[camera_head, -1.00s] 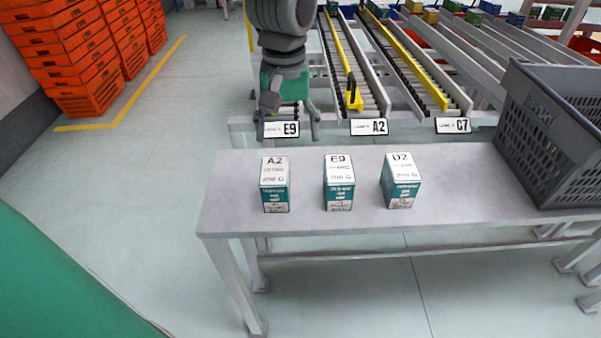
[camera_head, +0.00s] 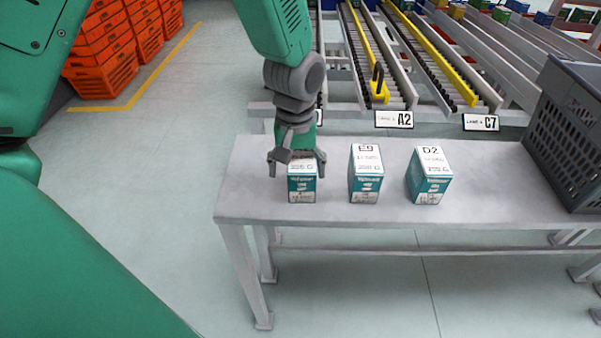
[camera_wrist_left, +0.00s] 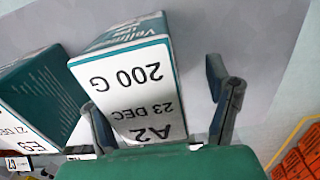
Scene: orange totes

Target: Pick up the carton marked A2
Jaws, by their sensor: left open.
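The carton marked A2 (camera_head: 302,190) is white and teal and stands upright at the left of the row on the grey table (camera_head: 250,200). My left gripper (camera_head: 296,167) is open above it, with one finger on each side of its top. The gripper hides the A2 mark in the head view. In the left wrist view, the carton (camera_wrist_left: 135,75) shows A2, 23 DEC and 200 G between the open fingers. I cannot tell whether the fingers touch it. My right gripper is not in view.
The E9 carton (camera_head: 366,187) stands just right of A2, and the D2 carton (camera_head: 430,183) stands further right. A grey crate (camera_head: 568,130) is at the table's right end. Roller lanes with signs A2 (camera_head: 394,119) and C7 (camera_head: 481,122) lie behind. Orange totes (camera_head: 105,75) are stacked at back left.

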